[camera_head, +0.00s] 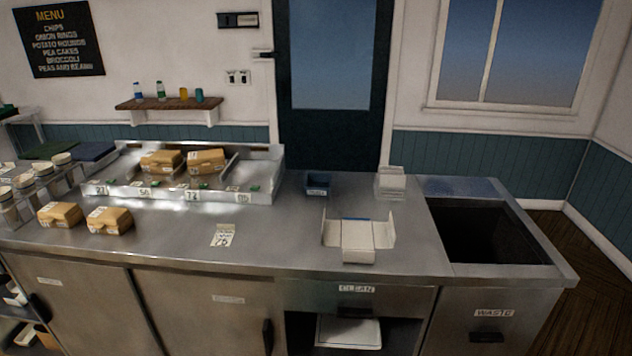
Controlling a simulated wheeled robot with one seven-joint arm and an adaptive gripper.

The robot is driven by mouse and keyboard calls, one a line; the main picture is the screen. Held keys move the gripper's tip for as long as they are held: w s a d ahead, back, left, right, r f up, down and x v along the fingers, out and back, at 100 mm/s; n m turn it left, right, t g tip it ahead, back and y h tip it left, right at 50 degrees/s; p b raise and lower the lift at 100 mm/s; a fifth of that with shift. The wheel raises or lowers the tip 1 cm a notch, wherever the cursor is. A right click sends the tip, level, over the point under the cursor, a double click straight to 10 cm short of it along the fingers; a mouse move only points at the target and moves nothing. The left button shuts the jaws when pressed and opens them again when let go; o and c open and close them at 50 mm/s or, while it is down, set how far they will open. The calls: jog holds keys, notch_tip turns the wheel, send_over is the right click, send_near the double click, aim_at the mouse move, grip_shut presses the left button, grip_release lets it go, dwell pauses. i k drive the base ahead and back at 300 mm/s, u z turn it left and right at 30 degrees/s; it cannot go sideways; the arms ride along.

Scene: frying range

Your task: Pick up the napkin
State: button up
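No thing in view is clearly marked as the napkin. A white stack (390,183), which looks like napkins or folded paper in a holder, stands at the back right of the steel counter, left of the waste opening. A flat white item (348,331), possibly cloth or paper, lies in the open bay under the CLEAN label; I cannot tell which it is. My gripper is not in view.
A white piece with raised side flaps (357,240) sits near the counter's (285,240) front edge. A small dark blue bin (318,184), a paper ticket (223,235) and brown boxes (109,220) stand leftward. The waste opening (485,232) is at right. Bare counter lies between.

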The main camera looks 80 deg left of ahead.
aim_at(388, 180)
jog(key=u, duration=1.75)
